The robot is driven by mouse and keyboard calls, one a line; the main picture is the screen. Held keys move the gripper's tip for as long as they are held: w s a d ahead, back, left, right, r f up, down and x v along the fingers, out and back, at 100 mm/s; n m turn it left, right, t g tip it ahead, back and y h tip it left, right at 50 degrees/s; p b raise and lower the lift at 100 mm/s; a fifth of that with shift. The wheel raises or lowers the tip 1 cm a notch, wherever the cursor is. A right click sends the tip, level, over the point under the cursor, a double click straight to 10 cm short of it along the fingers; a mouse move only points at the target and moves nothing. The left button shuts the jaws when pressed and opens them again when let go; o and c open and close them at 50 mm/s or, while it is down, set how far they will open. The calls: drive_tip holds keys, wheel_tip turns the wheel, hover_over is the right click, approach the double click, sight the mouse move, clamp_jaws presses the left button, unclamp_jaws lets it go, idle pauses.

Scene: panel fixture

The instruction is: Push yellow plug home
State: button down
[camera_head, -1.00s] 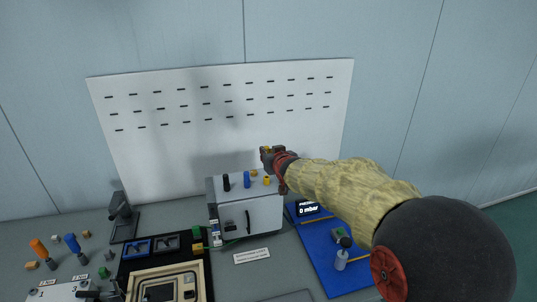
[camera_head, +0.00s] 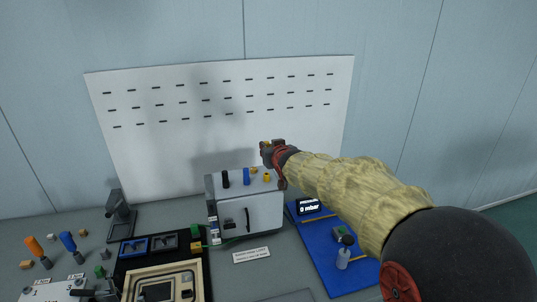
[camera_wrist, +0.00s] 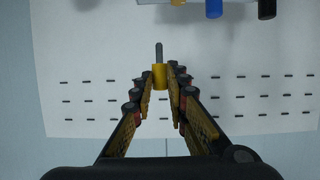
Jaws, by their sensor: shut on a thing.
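My gripper (camera_wrist: 158,84) is shut on a yellow plug (camera_wrist: 159,75) with a grey metal pin pointing up the wrist picture. In the head view my gripper (camera_head: 271,151) is high, near the back right corner of the grey box (camera_head: 254,214); the held plug is mostly hidden there. The held plug's pin is apart from the box in the wrist view.
A white slotted panel (camera_head: 160,150) stands behind the box. A black tray (camera_head: 125,275) and a dark stand (camera_head: 121,217) are to the left.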

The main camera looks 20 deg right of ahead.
drive_tip(key=shift+f+b, duration=2.05)
drive_tip(key=shift+f, duration=0.8)
drive_tip(key=shift+b, duration=1.65)
drive_tip(key=shift+h+p, duration=0.3)
drive_tip(key=shift+p, duration=1.75)
drive_tip(key=shift+f+b, duration=1.65)
drive_tip(key=shift+f, duration=0.35)
drive_tip(key=c, duration=1.7)
unclamp_jaws()
